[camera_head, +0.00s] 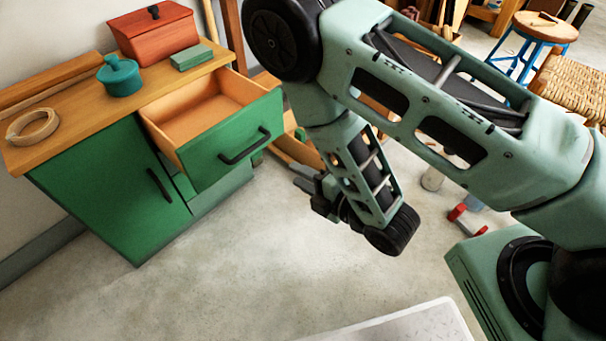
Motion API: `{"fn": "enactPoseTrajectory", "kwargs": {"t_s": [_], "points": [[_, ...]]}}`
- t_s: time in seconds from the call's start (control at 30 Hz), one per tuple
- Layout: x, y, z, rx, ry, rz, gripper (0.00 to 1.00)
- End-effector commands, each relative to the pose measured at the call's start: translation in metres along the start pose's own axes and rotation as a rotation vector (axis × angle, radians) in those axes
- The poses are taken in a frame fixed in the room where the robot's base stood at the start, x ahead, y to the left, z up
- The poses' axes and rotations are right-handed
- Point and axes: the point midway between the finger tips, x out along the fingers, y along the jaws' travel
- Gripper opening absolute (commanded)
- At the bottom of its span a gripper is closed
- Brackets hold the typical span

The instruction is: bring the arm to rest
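My arm crosses the upper right of the head view, bent down at the elbow, with its wrist hanging over the grey floor. My gripper (305,179) is at the end of the wrist and points left, to the right of the green cabinet (105,190). It is small and partly behind the wrist, so I cannot tell if its fingers are open or shut. I see nothing held in it. The cabinet's top drawer (228,150) is pulled out, and its visible inside is empty. The gripper appears apart from the drawer's black handle (245,146).
On the cabinet top are a red box (153,35), a teal lidded pot (120,77), a green block (192,57) and a wooden ring (33,127). A blue-legged stool (543,28) and a woven seat (572,86) stand at the right.

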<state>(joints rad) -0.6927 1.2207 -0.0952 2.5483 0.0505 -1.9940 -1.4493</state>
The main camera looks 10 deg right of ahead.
Motion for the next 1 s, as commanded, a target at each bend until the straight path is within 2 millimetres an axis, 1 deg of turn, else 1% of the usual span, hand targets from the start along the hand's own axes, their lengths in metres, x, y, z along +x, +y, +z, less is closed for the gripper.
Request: {"fn": "enactPoseTrajectory", "kwargs": {"t_s": [0.27,0.37,0.43,0.6,0.73,0.87,1.0], "points": [[0.000,0.000,0.000,0.001,0.000,0.000,0.31],[0.004,0.003,0.000,0.036,-0.008,-0.019,0.31],[0.010,0.006,0.000,0.095,-0.020,-0.055,0.31],[0.025,0.017,-0.005,0.348,-0.073,-0.215,0.31],[0.026,0.029,-0.014,0.556,-0.125,-0.358,0.31],[0.017,0.045,-0.025,0.743,-0.187,-0.500,0.31],[-0.005,0.064,-0.037,0.918,-0.274,-0.651,0.31]]}}
